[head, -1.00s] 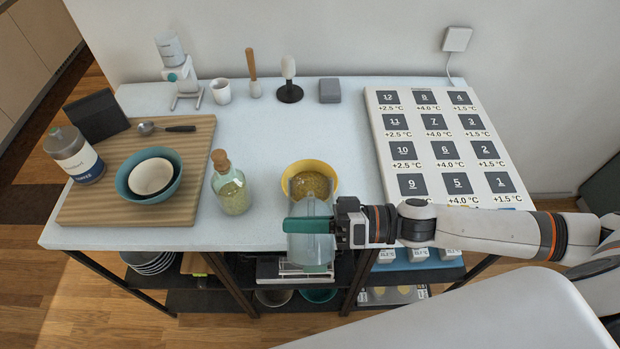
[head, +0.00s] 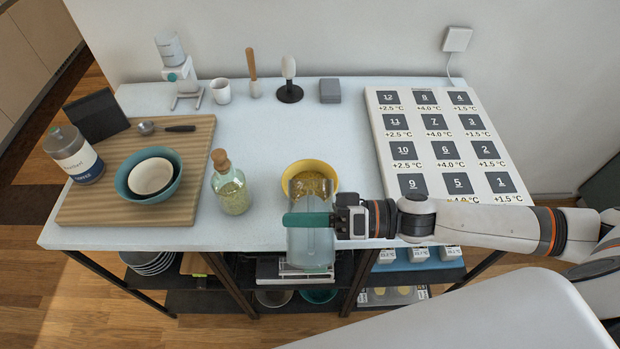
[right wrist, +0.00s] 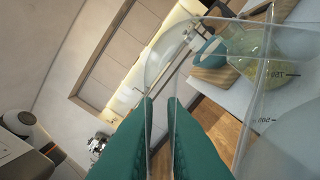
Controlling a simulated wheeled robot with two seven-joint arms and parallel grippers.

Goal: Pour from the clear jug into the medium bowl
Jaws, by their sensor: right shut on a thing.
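My right gripper (head: 308,221) is shut on the clear jug (head: 311,248), near the table's front edge. The jug's body hangs at the front edge, its upper part close to the yellow bowl. A teal bowl (head: 172,188) with a smaller cream bowl (head: 150,176) inside sits on the wooden board. My left gripper is not in view.
A corked bottle (head: 231,184) stands left of the yellow bowl. The wooden board (head: 195,150) also bears a labelled bottle (head: 76,155) and a scoop (head: 147,128). A numbered panel (head: 383,120) lies at right. The table's middle behind the bowl is clear.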

